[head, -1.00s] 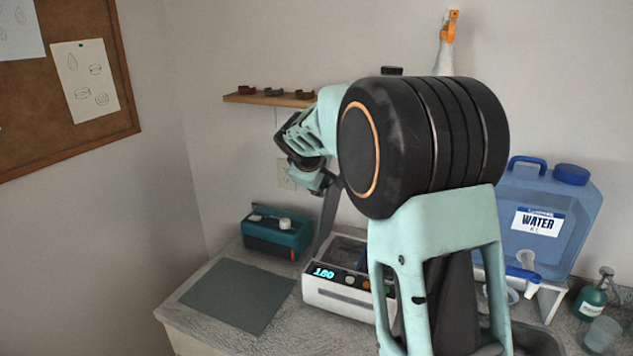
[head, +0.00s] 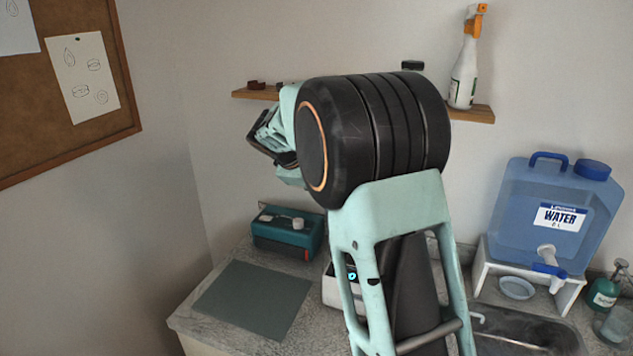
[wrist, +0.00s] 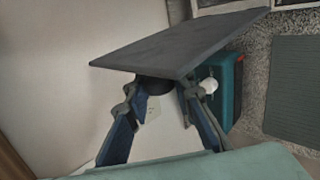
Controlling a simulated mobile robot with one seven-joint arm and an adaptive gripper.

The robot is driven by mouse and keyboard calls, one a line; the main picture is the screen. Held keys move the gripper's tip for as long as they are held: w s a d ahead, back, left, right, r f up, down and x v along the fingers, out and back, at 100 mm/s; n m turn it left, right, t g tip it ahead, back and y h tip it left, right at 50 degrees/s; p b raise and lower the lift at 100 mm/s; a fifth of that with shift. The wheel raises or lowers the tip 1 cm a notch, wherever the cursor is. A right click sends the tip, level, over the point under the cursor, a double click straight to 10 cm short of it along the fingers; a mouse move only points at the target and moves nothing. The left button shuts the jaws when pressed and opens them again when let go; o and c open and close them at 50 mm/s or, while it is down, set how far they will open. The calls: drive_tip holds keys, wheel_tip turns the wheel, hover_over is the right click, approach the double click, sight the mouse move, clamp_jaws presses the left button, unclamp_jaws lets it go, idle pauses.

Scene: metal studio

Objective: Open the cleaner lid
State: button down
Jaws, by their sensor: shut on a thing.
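The cleaner (head: 345,292) is a white box with a lit display on the counter, mostly hidden behind my arm in the head view. Its lid (wrist: 175,45) is a flat dark grey plate, seen tilted in the wrist view. My gripper (wrist: 162,88) is shut on the lid's dark round knob, with the plate beyond the fingertips. In the head view my gripper (head: 268,145) is raised near the wall, below the shelf, and the lid cannot be made out there.
A teal box with a white knob (head: 288,232) stands at the back left of the counter. A flat grey-green mat (head: 252,298) lies in front of it. At the right are a blue water jug (head: 550,215), a sink (head: 525,335) and a green bottle (head: 605,290). A spray bottle (head: 465,65) stands on the shelf.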

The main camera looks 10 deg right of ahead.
drive_tip(key=shift+a, duration=0.1)
idle(0.4)
drive_tip(key=c, duration=1.7)
unclamp_jaws()
drive_tip(key=v, duration=1.2)
drive_tip(key=shift+a, duration=0.1)
